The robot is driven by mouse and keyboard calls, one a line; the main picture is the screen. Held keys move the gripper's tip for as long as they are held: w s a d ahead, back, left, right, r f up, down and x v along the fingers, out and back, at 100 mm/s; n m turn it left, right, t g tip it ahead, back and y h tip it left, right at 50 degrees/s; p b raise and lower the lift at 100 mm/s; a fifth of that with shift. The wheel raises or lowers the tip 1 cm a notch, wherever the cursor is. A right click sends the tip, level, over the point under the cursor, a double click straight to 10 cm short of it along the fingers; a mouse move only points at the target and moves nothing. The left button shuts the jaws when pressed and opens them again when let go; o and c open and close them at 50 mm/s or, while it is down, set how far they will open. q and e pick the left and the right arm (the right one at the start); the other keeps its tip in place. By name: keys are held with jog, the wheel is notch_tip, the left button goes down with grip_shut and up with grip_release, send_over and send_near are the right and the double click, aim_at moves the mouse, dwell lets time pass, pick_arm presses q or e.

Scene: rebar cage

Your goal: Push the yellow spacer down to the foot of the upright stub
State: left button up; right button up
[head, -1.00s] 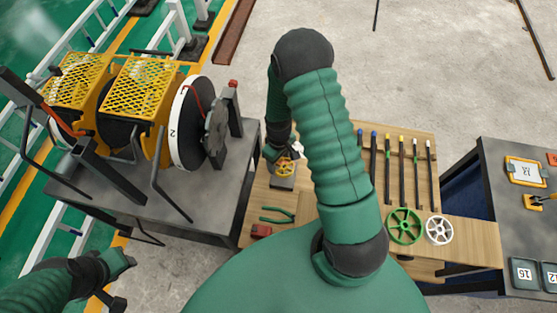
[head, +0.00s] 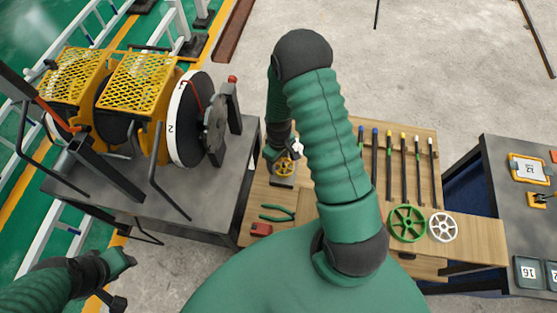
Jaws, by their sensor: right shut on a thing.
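The yellow spacer (head: 285,169) is a small spoked wheel on the wooden table, just above a grey block (head: 283,183). My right gripper (head: 282,158) is at the spacer from above, shut on it. The upright stub is hidden by the gripper and spacer, so I cannot tell how high the spacer sits on it. My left gripper (head: 118,302) hangs at the lower left, away from the tables. Its fingers are too small and dark to read.
Green pliers (head: 277,213) and a red block (head: 261,229) lie near the spacer. Several rods (head: 403,165), a green wheel (head: 408,223) and a white wheel (head: 443,227) are on the right. A reel bench (head: 210,205) stands left.

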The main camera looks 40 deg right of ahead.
aim_at(279, 162)
jog(key=shift+f, duration=0.4)
jog(key=shift+f+b, duration=0.6)
jog(key=shift+b, duration=0.1)
jog(key=shift+f+b, duration=0.9)
jog(key=shift+f, duration=0.15)
jog(key=shift+w+r, duration=0.1)
jog(key=shift+w, duration=0.05)
jog(key=shift+r, duration=0.15)
jog(key=shift+s+r+p, duration=0.2)
jog(key=shift+r+p, duration=0.2)
jog(key=shift+p, duration=0.35)
jog(key=shift+r+p, duration=1.15)
jog(key=shift+r, duration=0.25)
jog(key=shift+r+p, duration=1.25)
jog(key=shift+r, duration=0.25)
